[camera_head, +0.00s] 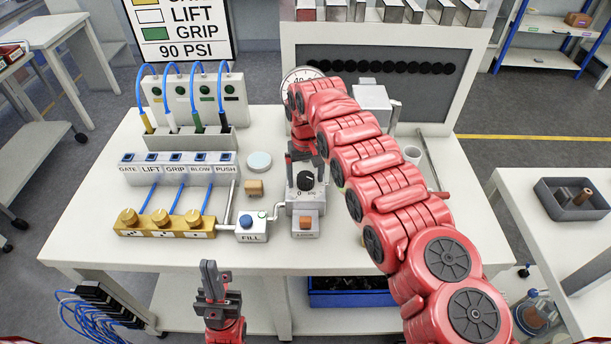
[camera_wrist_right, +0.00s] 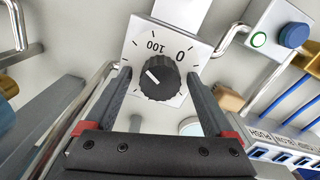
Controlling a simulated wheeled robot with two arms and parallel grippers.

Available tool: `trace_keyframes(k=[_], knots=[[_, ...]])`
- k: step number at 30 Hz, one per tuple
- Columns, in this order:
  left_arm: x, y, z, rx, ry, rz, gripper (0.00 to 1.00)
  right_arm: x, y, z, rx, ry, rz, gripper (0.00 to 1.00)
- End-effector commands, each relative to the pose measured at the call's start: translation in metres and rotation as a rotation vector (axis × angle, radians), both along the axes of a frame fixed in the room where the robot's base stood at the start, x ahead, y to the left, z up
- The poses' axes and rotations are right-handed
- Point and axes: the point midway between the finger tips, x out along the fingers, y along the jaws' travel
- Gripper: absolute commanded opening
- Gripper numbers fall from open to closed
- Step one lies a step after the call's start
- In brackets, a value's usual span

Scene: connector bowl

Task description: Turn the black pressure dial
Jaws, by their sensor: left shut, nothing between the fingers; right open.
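The black pressure dial (camera_head: 306,180) sits on a white scaled plate on a grey block near the middle of the table. In the right wrist view the dial (camera_wrist_right: 160,78) shows a white pointer line, with 0 and 100 on the plate around it. My right gripper (camera_head: 305,158) is over the dial from behind. Its open fingers (camera_wrist_right: 160,95) lie on either side of the dial, with visible gaps; I cannot tell whether they touch it. My left gripper (camera_head: 211,290) is shut and empty, in front of the table's front edge, pointing up.
A FILL box (camera_head: 251,231) with a blue button stands left of the dial. Brass knobs (camera_head: 161,217) and a labelled switch row (camera_head: 178,168) are further left. A round gauge (camera_head: 298,76) is behind, partly hidden by my right arm. A white cup (camera_head: 412,154) stands to the right.

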Motion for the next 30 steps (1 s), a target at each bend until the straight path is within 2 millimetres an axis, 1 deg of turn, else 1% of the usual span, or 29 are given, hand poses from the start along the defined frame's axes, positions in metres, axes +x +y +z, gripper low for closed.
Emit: trace_keyframes(k=[4,7,11,13,14,17,18,19,21,24,27,30], knots=[[0.000,0.000,-0.002,0.000,0.000,0.000,0.00,0.000,0.000,0.003,0.000,0.000,0.000,0.88],[0.000,0.000,-0.007,0.000,0.000,0.000,0.00,0.001,0.000,0.014,0.000,-0.001,0.000,0.88],[0.000,0.000,-0.017,0.000,0.000,0.000,0.00,0.002,0.001,0.042,0.001,-0.007,0.001,0.88],[0.000,0.000,-0.022,0.000,0.000,0.000,0.00,0.002,0.001,0.061,0.003,-0.011,0.000,0.88],[0.000,0.000,-0.019,0.000,0.000,0.000,0.00,0.001,0.003,0.068,0.001,-0.005,0.004,0.88],[0.000,0.000,-0.020,0.000,0.000,0.000,0.00,0.000,0.003,0.087,0.003,-0.004,0.002,0.88],[0.000,0.000,-0.004,0.000,0.001,0.000,0.00,0.000,0.003,0.106,0.003,-0.002,0.003,0.88],[0.000,0.000,0.006,0.000,0.001,0.000,0.00,0.000,0.003,0.117,0.002,-0.001,0.002,0.88],[0.000,0.000,0.021,0.000,-0.001,0.000,0.00,0.000,0.001,0.134,0.001,-0.002,0.000,0.88],[0.000,0.000,0.037,0.000,0.000,0.000,0.00,0.000,-0.001,0.150,0.000,0.000,-0.001,0.88],[0.000,0.000,0.050,0.000,0.000,0.000,0.00,0.000,0.000,0.162,0.000,0.000,0.000,0.88],[0.000,0.000,0.058,0.000,0.000,0.000,0.00,0.000,0.000,0.170,0.000,0.000,0.000,0.88]])
